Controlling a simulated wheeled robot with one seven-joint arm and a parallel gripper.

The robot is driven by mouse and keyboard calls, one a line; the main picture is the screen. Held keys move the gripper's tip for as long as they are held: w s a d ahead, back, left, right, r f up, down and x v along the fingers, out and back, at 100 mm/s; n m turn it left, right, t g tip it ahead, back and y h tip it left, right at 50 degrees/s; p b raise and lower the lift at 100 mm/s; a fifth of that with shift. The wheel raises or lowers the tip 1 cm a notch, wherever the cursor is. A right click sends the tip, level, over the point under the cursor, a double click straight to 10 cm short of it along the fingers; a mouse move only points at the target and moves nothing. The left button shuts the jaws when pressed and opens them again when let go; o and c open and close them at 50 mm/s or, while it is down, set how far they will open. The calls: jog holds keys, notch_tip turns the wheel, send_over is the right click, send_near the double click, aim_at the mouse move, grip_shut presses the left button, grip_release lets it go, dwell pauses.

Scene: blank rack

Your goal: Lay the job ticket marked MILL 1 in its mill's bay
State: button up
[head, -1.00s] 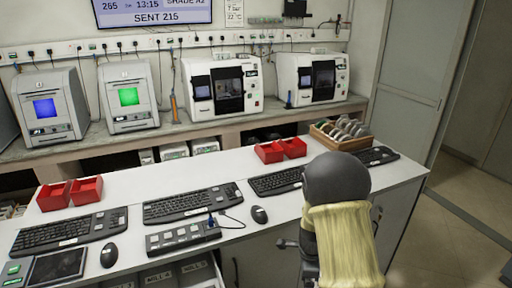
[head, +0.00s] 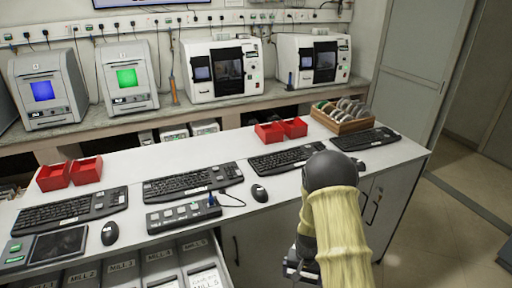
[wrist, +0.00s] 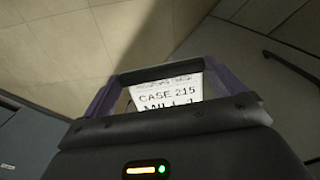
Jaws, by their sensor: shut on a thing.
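A white job ticket (wrist: 168,93) shows in the wrist view between the fingers of my gripper (wrist: 172,82). It reads CASE 215, with a MILL line below, partly hidden by the gripper's edge; the digit looks like a 1. My gripper is shut on it. In the head view my gripper (head: 298,266) is low in front of the bench, right of an open drawer (head: 226,272), and the ticket cannot be made out. The drawer has several bays with MILL labels; MILL 2 (head: 84,276) and MILL 3 (head: 122,265) are readable. White cards lie in the right bays.
The white bench (head: 235,146) above carries keyboards, a button box (head: 183,215), mice, red bins (head: 281,131) and a rack of discs (head: 342,115). Milling machines stand along the back wall.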

notch_tip(320, 180, down, 2)
jog(key=n, duration=0.3)
jog(key=shift+s+f, duration=0.15)
jog(key=shift+d, duration=0.1)
dwell(1.2)
